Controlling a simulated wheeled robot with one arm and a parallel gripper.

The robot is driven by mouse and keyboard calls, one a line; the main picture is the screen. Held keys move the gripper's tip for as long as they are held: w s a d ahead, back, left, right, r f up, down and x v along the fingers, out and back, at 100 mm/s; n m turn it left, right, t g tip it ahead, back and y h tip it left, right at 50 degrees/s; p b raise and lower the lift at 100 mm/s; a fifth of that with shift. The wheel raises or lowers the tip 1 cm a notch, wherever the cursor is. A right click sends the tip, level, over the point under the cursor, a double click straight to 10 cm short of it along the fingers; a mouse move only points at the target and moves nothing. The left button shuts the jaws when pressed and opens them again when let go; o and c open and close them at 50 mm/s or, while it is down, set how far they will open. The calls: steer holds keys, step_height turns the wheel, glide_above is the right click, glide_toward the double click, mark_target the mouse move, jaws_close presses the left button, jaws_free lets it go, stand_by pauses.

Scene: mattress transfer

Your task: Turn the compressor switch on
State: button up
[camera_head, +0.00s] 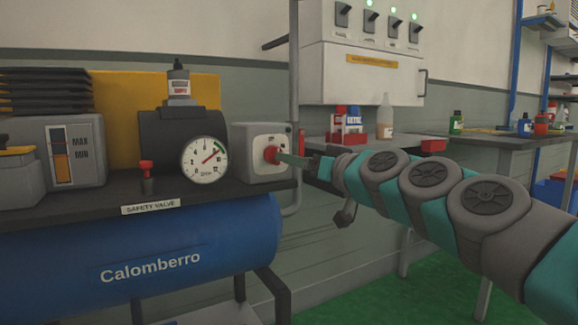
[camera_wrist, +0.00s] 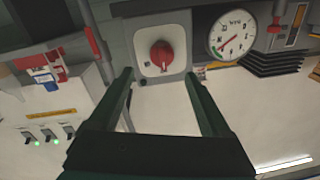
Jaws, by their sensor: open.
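The compressor switch is a red rotary knob (camera_head: 271,155) on a pale square box (camera_head: 257,135) at the right end of the compressor shelf. In the wrist view, which looks upside down, the red knob (camera_wrist: 162,55) sits on its pale plate. My gripper (camera_head: 285,158) comes in from the right, with its fingertips close to the knob. In the wrist view my gripper (camera_wrist: 159,77) is open, its dark fingers to either side of the knob's line. I cannot tell whether they touch it. A blue tank (camera_head: 150,260) marked Calomberro is below the shelf.
A pressure gauge (camera_head: 205,160) and a small red safety valve (camera_head: 146,166) stand left of the switch box. A vertical grey pipe (camera_head: 294,80) runs just right of it. A white switch cabinet (camera_head: 350,65) with several switches and green lights hangs above the bench with bottles.

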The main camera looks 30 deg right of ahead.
steer(key=w+a, duration=0.1)
steer(key=w, duration=0.6)
steer(key=shift+w, duration=0.2)
steer(key=shift+c, duration=0.3)
jaws_close()
